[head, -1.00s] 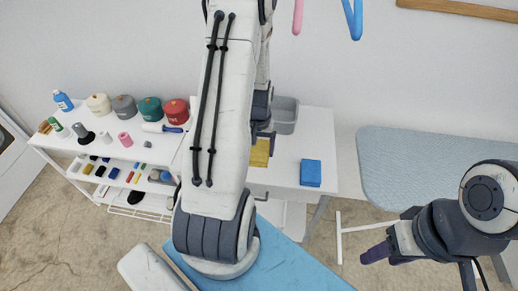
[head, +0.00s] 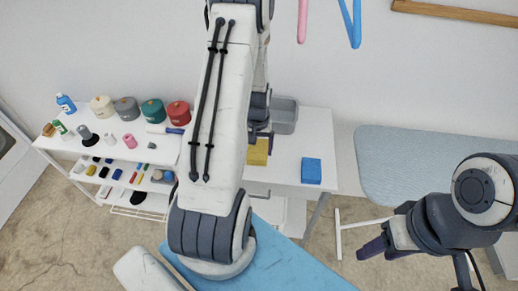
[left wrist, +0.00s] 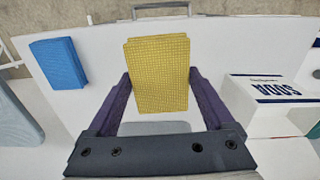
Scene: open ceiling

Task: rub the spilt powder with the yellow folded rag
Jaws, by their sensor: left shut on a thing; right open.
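The yellow folded rag (head: 257,152) is at the white table, partly hidden by my left arm in the head view. In the left wrist view the rag (left wrist: 158,75) stands between the two dark fingers of my left gripper (left wrist: 157,88), which is shut on it. I cannot tell whether its underside touches the tabletop. My right gripper (head: 372,250) is open and empty, off to the right of the table. I cannot make out the spilt powder; my left arm hides part of the table.
A blue folded cloth (head: 311,171) lies right of the rag. A grey bin (head: 284,115) stands at the back. A SODA box (left wrist: 270,103) is beside the gripper. Several lidded pots (head: 152,111) line the left shelf unit. An ironing board (head: 410,165) stands at right.

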